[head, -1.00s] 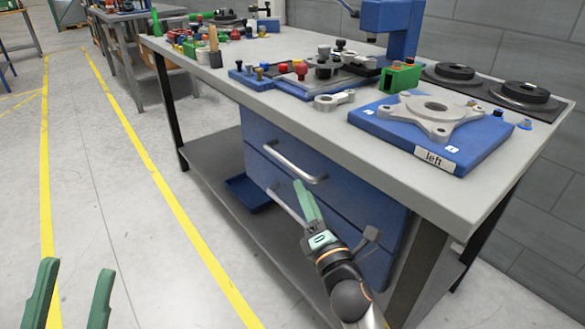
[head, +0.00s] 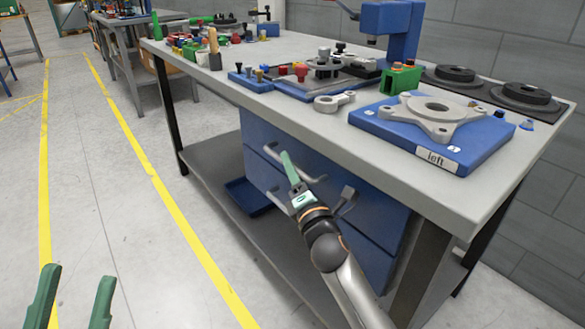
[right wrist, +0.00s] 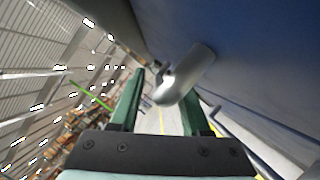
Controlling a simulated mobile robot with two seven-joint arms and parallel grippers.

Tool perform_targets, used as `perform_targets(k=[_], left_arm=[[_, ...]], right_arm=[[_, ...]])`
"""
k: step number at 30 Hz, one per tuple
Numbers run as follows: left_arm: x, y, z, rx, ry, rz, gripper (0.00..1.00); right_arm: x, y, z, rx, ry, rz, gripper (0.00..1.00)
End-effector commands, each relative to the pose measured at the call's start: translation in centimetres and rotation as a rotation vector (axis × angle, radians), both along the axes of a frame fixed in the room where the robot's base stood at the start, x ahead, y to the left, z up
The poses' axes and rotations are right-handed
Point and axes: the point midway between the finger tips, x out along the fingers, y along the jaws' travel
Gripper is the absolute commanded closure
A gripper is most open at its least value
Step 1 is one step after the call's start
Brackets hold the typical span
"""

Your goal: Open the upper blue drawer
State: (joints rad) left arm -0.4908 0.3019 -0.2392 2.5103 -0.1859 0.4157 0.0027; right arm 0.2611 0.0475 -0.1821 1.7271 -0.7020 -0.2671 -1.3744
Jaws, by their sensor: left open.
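The upper blue drawer (head: 262,130) is in the blue cabinet under the workbench, and its front looks flush with the cabinet. Its silver bar handle (head: 312,180) is partly hidden by my right gripper (head: 288,168), which is at the handle in the head view. In the right wrist view, the handle (right wrist: 187,77) reaches between the two green fingers of the right gripper (right wrist: 165,105). These fingers stand apart, and I cannot tell whether either touches the bar. My left gripper (head: 72,298) is open and empty at the lower left, far from the cabinet.
The lower drawer's handle (head: 276,201) is just below my right gripper. The workbench top (head: 380,152) overhangs the cabinet and carries a blue fixture marked "left" (head: 480,150) and several parts. A blue bin (head: 247,196) sits on the lower shelf. The floor at left is clear.

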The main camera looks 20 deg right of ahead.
Motion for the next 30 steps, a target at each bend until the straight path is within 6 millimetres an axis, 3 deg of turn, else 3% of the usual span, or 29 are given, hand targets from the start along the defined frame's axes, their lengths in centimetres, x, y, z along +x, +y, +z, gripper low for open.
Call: perform_targets(k=[1,12,30], left_arm=[[0.00,-0.01,0.00,0.001,0.000,-0.001,0.50],[-0.01,-0.02,0.00,0.002,-0.001,-0.001,0.50],[-0.02,0.00,0.01,0.002,-0.003,-0.001,0.50]], right_arm=[[-0.02,-0.01,-0.01,0.000,0.000,0.000,0.60],[-0.04,-0.01,-0.02,0.000,0.000,0.000,1.00],[-0.04,-0.01,-0.04,0.000,0.000,0.000,1.00]])
